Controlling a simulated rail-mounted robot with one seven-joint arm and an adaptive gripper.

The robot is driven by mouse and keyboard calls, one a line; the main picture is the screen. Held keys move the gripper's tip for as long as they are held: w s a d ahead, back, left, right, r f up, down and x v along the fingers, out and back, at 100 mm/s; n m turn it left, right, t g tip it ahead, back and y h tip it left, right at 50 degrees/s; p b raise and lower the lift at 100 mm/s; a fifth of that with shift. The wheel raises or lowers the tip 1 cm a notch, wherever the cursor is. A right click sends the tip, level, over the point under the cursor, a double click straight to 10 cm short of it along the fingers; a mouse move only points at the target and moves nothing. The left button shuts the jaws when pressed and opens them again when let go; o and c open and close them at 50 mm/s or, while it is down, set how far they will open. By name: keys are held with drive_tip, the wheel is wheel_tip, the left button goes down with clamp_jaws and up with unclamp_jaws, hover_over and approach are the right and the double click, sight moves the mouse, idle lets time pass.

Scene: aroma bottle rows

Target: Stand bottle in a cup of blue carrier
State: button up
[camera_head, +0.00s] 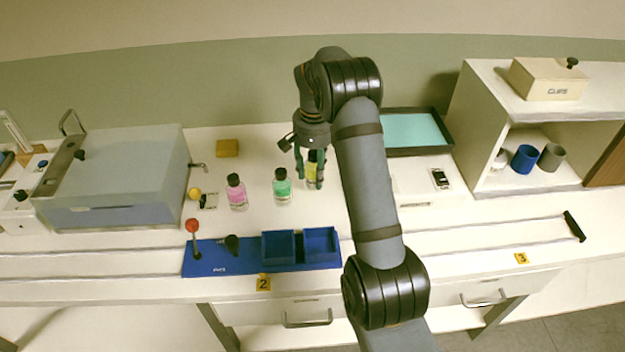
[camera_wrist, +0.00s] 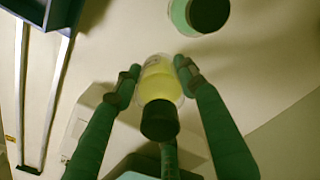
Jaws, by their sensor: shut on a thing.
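A yellow bottle with a black cap (camera_head: 312,160) stands on the bench, and my gripper (camera_head: 310,178) is around it from above. The insides of the cups are only partly seen. A corner of blue shows in the wrist view (camera_wrist: 45,10).
A green bottle (camera_head: 282,186) and a pink bottle (camera_head: 237,192) stand left of the yellow one. A red-knobbed lever (camera_head: 192,226) and a black knob rise from the carrier. A grey box device (camera_head: 115,175) is at left, a teal tray (camera_head: 412,130) behind, a shelf (camera_head: 540,105) at right.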

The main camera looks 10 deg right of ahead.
sight(313, 152)
drive_tip(key=shift+f, duration=2)
drive_tip(key=shift+f, duration=0.25)
drive_tip(key=o, duration=1.4)
drive_tip(key=shift+c, duration=0.2)
drive_tip(key=shift+r, duration=0.1)
wheel_tip(313, 152, up, 11)
drive_tip(key=shift+w+f+p, duration=0.1)
drive_tip(key=shift+p, duration=0.3)
drive_tip(key=shift+o, duration=0.5)
drive_tip(key=shift+r, duration=0.75)
